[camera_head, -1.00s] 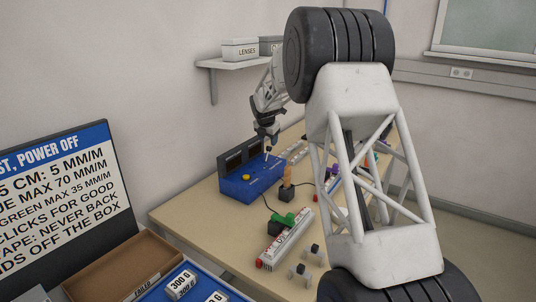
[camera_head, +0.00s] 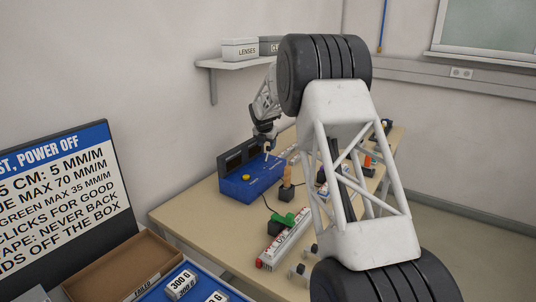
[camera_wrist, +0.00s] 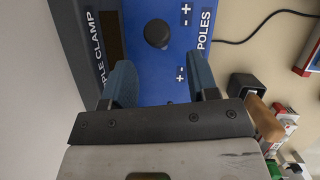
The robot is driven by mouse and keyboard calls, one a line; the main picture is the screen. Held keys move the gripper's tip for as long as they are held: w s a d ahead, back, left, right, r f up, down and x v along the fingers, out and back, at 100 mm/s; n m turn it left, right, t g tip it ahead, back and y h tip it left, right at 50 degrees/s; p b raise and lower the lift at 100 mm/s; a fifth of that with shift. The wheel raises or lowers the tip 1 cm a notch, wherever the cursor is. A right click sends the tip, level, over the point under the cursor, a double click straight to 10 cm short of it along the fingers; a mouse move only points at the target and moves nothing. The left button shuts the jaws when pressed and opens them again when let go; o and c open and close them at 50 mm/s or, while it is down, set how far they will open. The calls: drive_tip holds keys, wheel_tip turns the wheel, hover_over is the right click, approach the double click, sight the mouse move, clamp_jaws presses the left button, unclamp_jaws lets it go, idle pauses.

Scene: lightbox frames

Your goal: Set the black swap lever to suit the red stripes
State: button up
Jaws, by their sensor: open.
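The blue box (camera_head: 252,178) stands at the table's far left end, with two dark display windows and a yellow button on it. In the wrist view, a black round knob (camera_wrist: 157,33) rises from the blue box top, next to the word POLES and plus and minus signs; it looks like the swap lever seen from above. My gripper (camera_wrist: 162,82) is open, its two blue-grey fingers apart over the box, with the knob ahead of the gap, not between the fingertips. In the head view my gripper (camera_head: 266,147) hangs over the box's right end. I cannot make out red stripes.
A wooden-handled item (camera_head: 287,190) stands right of the box, with a dark cable nearby. A green piece (camera_head: 283,220) and a long white red-ended bar (camera_head: 285,245) lie nearer. My arm hides much of the table's right. A signboard (camera_head: 60,185) stands at left.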

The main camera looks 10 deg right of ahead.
sight(268, 150)
drive_tip(key=shift+x, duration=3.35)
clamp_jaws()
